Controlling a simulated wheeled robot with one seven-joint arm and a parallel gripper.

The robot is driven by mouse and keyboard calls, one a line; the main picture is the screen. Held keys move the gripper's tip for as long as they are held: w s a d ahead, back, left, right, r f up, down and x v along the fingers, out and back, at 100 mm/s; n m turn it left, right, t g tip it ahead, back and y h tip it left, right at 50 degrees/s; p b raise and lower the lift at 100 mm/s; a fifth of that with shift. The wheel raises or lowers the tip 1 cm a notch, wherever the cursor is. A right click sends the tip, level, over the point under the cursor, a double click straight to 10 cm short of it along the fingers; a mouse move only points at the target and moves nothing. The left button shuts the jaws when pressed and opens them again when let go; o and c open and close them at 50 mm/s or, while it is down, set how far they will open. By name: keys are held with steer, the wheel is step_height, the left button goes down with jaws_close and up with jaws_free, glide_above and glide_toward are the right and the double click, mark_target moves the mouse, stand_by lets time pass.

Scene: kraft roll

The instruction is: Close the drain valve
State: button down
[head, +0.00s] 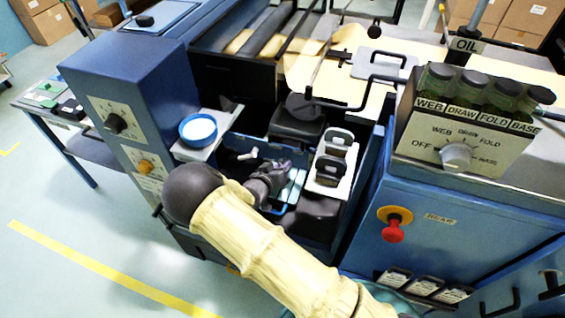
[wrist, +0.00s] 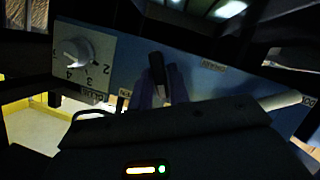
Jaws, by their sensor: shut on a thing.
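My gripper (head: 270,178) reaches down into the recess between the two blue cabinets in the head view. In the wrist view my gripper (wrist: 160,92) is closed around a dark upright handle (wrist: 156,66), which appears to be the drain valve's. The handle stands against a blue panel with small white labels on both sides of it. The labels are too blurred to read fully. My gripper's dark body hides the lower part of the handle. In the head view the handle is hidden by my gripper.
A numbered dial (wrist: 78,52) is left of the handle. A pale rod (wrist: 282,100) is to its right. In the head view a blue bowl (head: 198,129) stands on a shelf, a white rack (head: 325,186) is right of my gripper, and a red stop button (head: 393,232) is on the right cabinet.

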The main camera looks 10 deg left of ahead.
steer(key=shift+a+n+h, duration=0.15)
steer(key=shift+n+h, duration=0.55)
steer(key=shift+n, duration=0.5)
steer(key=shift+t, duration=0.3)
steer(key=c, duration=1.4)
jaws_free()
steer(key=shift+c, duration=0.2)
steer(key=b+v, duration=0.2)
steer(key=v, duration=1.5)
steer(key=shift+a, duration=0.2)
steer(key=shift+r, duration=0.1)
